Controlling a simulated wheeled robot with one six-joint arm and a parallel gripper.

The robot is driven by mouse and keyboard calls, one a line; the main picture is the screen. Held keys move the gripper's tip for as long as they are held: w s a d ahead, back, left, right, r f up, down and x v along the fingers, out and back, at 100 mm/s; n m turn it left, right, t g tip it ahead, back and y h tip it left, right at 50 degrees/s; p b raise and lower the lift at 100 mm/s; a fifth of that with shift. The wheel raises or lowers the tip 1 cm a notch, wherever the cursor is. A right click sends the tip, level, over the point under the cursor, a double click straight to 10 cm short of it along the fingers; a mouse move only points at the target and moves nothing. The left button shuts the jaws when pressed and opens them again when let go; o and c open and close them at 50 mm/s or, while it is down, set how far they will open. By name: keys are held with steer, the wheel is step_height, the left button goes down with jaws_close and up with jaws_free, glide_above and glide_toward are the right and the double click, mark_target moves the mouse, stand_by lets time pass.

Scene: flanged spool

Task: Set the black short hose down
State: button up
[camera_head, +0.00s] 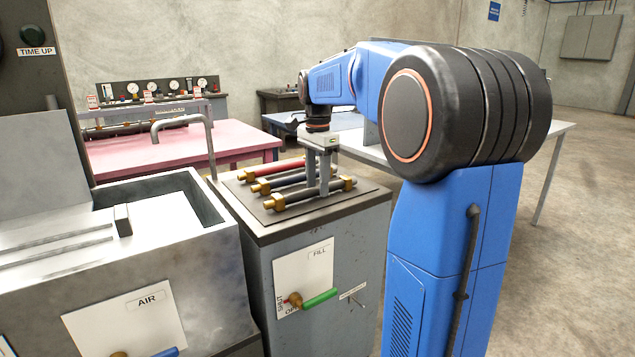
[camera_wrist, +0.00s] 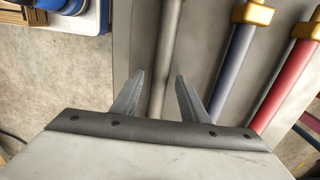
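The black short hose (camera_head: 301,196), with brass end fittings, lies on the dark top of the grey cabinet, nearest its front edge. In the wrist view the hose (camera_wrist: 158,50) runs between the two fingers of my gripper (camera_wrist: 159,78). Narrow gaps show beside it, so the fingers look open and not closed on it. In the head view my gripper (camera_head: 318,185) points down over the hose, its fingers low around it. The exact fingertip depth is hard to tell.
A blue hose (camera_head: 285,180) and a red hose (camera_head: 283,169) lie parallel behind the black one. A sink with a bent tap (camera_head: 207,140) stands to the left. A pink table (camera_head: 160,150) and a pale table (camera_head: 375,152) stand behind.

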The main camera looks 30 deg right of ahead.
mark_target(317, 187)
steer(key=shift+r, duration=0.1)
step_height(317, 187, up, 12)
stand_by(0.5)
steer(key=s+a+f+n+t, duration=0.1)
steer(key=s+a+f+n, duration=0.35)
steer(key=s, duration=0.25)
steer(key=s+a+f+n+t, duration=0.1)
steer(key=s+a+f+n, duration=0.3)
steer(key=s+a, duration=0.25)
steer(key=s+a+f+n+t, duration=0.2)
steer(key=s+a+f+n, duration=0.2)
steer(key=s+f+n, duration=0.5)
steer(key=s+f, duration=0.6)
steer(key=f, duration=0.3)
steer(key=shift+s+a+t, duration=0.35)
steer(key=shift+a+t, duration=0.05)
